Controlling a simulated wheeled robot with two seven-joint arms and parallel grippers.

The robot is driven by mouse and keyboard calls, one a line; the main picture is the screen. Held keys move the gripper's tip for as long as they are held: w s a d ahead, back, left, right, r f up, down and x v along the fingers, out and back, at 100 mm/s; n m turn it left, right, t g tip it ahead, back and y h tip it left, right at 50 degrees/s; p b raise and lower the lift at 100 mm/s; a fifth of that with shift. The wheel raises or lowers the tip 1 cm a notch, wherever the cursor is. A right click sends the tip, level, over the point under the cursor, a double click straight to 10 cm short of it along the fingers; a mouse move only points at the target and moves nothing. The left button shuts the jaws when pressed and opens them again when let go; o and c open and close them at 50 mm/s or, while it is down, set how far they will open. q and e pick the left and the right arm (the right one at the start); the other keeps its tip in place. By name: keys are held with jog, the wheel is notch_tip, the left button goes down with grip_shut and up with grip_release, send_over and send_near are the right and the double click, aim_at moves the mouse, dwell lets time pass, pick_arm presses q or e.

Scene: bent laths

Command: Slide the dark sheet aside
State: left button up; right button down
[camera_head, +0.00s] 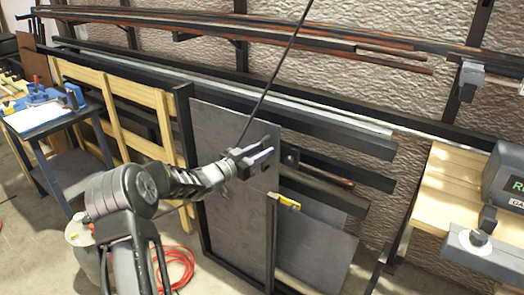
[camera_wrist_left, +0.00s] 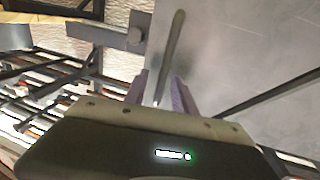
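The dark sheet (camera_head: 225,215) stands upright in a black frame, leaning against the rack at the middle of the head view. Its grey face fills much of the left wrist view (camera_wrist_left: 245,55). My left gripper (camera_head: 262,152) is in front of the sheet's upper right part, near its right edge. In the left wrist view its two purple fingers (camera_wrist_left: 160,92) are apart, with a narrow grey bar running between them. I cannot tell whether the fingers touch the bar or the sheet. My right gripper is not in view.
A lighter grey panel (camera_head: 320,245) stands right of the sheet, with a yellow item (camera_head: 287,201) near the sheet's edge. Wooden frames (camera_head: 130,110) stand left. A red cable (camera_head: 178,268) lies on the floor.

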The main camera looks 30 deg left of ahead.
pick_arm(q)
jog(key=v, duration=0.7)
jog(key=shift+s, duration=0.2)
jog(key=shift+a, duration=0.1)
